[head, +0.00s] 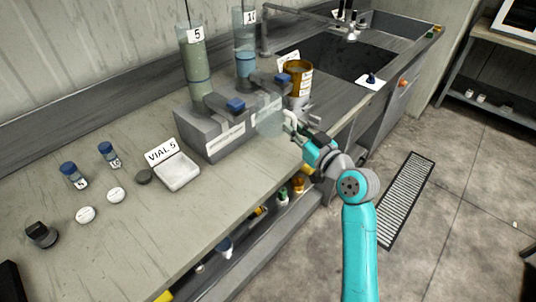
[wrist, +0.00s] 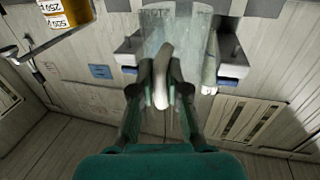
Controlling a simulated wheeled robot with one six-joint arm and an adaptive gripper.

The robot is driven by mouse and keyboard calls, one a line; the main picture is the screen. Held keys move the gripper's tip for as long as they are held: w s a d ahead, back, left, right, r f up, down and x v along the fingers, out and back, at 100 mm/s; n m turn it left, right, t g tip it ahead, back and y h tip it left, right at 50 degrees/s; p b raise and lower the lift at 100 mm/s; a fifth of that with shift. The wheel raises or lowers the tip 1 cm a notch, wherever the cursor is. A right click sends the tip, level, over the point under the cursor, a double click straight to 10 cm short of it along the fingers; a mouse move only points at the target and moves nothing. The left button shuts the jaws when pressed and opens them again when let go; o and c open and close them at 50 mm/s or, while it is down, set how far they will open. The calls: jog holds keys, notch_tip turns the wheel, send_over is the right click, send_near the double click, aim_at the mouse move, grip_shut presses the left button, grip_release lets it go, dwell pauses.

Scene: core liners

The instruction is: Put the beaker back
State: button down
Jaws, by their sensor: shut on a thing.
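My gripper (head: 299,126) is shut on the pale handle of a clear beaker (head: 268,119). In the wrist view the fingers (wrist: 166,90) close on the handle (wrist: 164,72), with the see-through beaker wall (wrist: 185,42) beyond it. In the head view the beaker overlaps the right front of the grey stand (head: 212,140), just below the right blue tap (head: 283,78). Whether it touches the stand or rests on anything, I cannot tell. The stand carries two tall cylinders, labelled 5 (head: 194,65) and 10 (head: 244,45).
An amber labelled jar (head: 298,75) stands close behind the beaker, near the sink (head: 335,55). A shelf with bottles runs below the counter edge.

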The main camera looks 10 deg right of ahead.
jog(key=f, duration=0.5)
jog(key=shift+w+a, duration=0.25)
jog(key=shift+a, duration=0.15)
jog(key=shift+d+f, duration=0.2)
jog(key=shift+f, duration=2.25)
jog(key=c, duration=1.2)
grip_release()
jog(key=shift+f, duration=0.1)
jog(key=v, duration=1.2)
